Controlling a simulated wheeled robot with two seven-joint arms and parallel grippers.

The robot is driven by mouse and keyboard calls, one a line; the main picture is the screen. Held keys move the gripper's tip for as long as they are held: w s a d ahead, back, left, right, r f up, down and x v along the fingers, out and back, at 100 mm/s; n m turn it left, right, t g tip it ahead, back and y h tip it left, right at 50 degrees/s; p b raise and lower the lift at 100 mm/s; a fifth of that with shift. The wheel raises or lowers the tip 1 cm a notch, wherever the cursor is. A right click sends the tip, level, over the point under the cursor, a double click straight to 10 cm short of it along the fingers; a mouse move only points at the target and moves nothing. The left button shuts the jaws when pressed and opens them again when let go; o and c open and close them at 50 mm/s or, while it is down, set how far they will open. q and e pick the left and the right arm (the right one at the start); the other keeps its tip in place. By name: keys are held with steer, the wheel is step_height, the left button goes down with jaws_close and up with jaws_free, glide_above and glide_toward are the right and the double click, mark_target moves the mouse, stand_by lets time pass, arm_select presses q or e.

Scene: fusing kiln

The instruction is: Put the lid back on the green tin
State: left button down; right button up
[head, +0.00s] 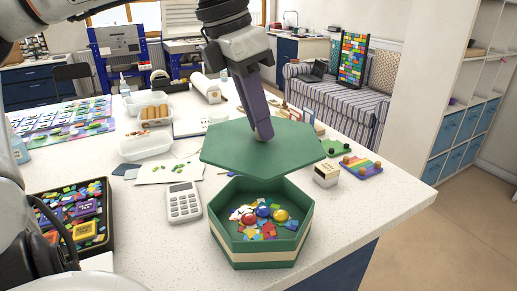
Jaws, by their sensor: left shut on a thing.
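The green tin (262,252) is a six-sided box with a pale band, open at the top, near the front of the white table. Colourful glass pieces and several shiny round beads lie inside it. My right gripper is not in view.
A calculator (184,202) lies left of the tin, and a black tray (77,222) of coloured pieces is further left. The table's front right is clear.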

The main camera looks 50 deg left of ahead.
arm_select(q)
step_height(320, 180, up, 4)
steer(key=shift+r, duration=0.1)
steer(key=f+n+y, duration=0.1)
steer(key=n, duration=0.1)
steer(key=shift+w+d+f+n+p, duration=0.1)
steer(key=shift+f+n+p, duration=0.05)
steer(key=shift+n+p, duration=0.15)
steer(key=f+n+y, duration=0.1)
steer(key=f+n, duration=0.1)
steer(key=n, duration=0.2)
steer(key=f+n+y, duration=0.1)
steer(key=f+n, duration=0.1)
steer(key=n, duration=0.1)
steer(key=f+n+g+y, duration=0.1)
steer(key=f+n, duration=0.2)
steer(key=n, duration=0.1)
steer(key=shift+w+d+f+n+p, duration=0.1)
steer(key=shift+w+d+n+p, duration=0.1)
steer(key=shift+d+n+p, duration=0.15)
step_height(320, 180, down, 9)
steer(key=n+g+b, duration=0.1)
steer(key=n+b, duration=0.2)
steer(key=shift+s+r+n+b, duration=0.15)
steer(key=shift+r+n+b, duration=0.05)
steer(key=shift+n+b, duration=0.15)
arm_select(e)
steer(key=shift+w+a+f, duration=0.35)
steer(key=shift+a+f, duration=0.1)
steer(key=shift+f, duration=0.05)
